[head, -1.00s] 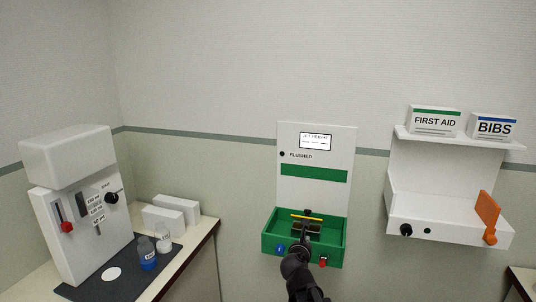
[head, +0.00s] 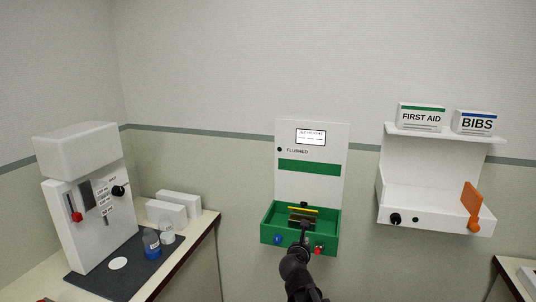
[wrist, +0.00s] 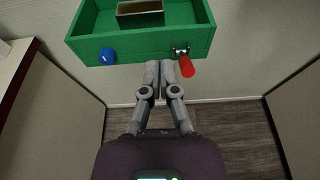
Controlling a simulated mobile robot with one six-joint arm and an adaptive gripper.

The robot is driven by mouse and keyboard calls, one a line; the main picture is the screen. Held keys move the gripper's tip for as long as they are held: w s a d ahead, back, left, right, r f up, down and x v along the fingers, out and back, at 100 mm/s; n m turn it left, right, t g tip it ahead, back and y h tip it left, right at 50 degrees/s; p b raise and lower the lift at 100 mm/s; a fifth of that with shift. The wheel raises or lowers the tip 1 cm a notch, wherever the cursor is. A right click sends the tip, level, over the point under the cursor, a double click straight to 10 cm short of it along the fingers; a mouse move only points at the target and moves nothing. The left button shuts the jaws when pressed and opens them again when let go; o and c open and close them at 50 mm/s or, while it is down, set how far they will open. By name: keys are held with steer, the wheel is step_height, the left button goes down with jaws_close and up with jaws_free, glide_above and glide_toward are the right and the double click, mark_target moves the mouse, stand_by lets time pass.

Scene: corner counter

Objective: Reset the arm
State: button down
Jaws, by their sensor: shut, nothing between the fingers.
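My gripper (wrist: 168,70) is shut and empty in the wrist view, its fingertips together just in front of the lower front wall of the green tray (wrist: 150,42). In the head view my arm reaches up from the bottom, and my gripper (head: 304,228) overlaps the front of the green tray (head: 270,238) of the wall unit. A blue knob (wrist: 108,56) and a red handle (wrist: 187,66) sit on the tray's front, to the left and right of the fingers. I cannot tell whether the fingers touch the tray. A small metal-and-dark box (wrist: 140,14) lies inside the tray.
A white dispenser (head: 85,200) stands on the left counter with a blue bottle (head: 151,244) and a white-capped jar (head: 168,232). A wall shelf (head: 435,208) with an orange flap (head: 472,205) is at right. Floor (wrist: 235,130) shows between side panels.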

steer(key=s+d+f+m+g, duration=0.8)
steer(key=s+f+m, duration=0.2)
steer(key=m, duration=0.9)
steer(key=s+a+f+m+g+y, duration=0.1)
steer(key=s+f+m+g+y, duration=0.1)
steer(key=s+m, duration=0.3)
steer(key=s+a+f+m+g+y, duration=0.1)
steer(key=s+m+g+y, duration=0.1)
steer(key=s+m+g, duration=0.2)
steer(key=shift+s+a+f+m, duration=0.3)
steer(key=shift+s+m, duration=0.65)
steer(key=shift+m, duration=1.25)
steer(key=shift+d, duration=0.1)
